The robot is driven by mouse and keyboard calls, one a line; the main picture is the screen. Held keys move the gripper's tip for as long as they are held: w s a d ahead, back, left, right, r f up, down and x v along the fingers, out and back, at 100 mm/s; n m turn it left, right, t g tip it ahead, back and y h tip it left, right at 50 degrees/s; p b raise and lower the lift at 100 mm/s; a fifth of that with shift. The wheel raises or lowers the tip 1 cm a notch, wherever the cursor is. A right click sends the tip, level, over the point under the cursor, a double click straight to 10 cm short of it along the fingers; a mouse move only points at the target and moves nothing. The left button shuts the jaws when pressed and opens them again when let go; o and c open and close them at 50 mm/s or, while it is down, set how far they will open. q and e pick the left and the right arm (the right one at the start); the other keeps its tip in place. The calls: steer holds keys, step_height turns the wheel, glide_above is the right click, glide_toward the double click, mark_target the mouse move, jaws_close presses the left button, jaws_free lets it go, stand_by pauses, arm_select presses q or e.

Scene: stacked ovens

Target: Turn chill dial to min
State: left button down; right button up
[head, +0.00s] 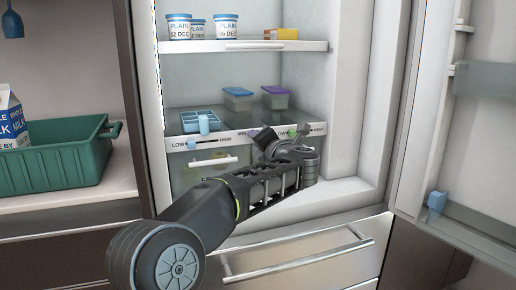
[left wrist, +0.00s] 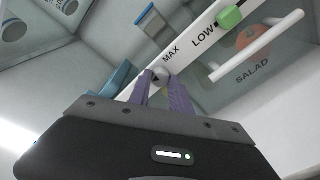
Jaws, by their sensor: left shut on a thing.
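The chill dial (left wrist: 160,74) shows in the left wrist view as a small grey round piece on the white control strip, beside the MAX label. My left gripper (left wrist: 163,90) has its two purple fingers closed around it. In the head view my left gripper (head: 262,136) is at the strip, just right of the MIN label (head: 240,134). It hides most of the dial there, so I cannot read where the dial points. My right gripper is not in view.
A blue slider (head: 204,124) and a green slider (head: 292,132) sit on the strip at either side. A white drawer handle (head: 213,161) is below it. Yogurt tubs (head: 227,26) stand on the shelf above. The open door (head: 440,120) is at right, a green crate (head: 60,165) at left.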

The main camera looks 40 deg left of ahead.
arm_select(q)
steer(key=shift+f+n+t+b, duration=0.15)
steer(key=shift+n+t+b, duration=0.15)
steer(key=shift+n+b, duration=1.5)
steer(key=shift+n+p, duration=0.3)
steer(key=shift+n, duration=0.1)
steer(key=c, duration=1.2)
jaws_free()
steer(key=p+v, duration=0.1)
steer(key=v, duration=0.7)
steer(key=shift+a, duration=0.1)
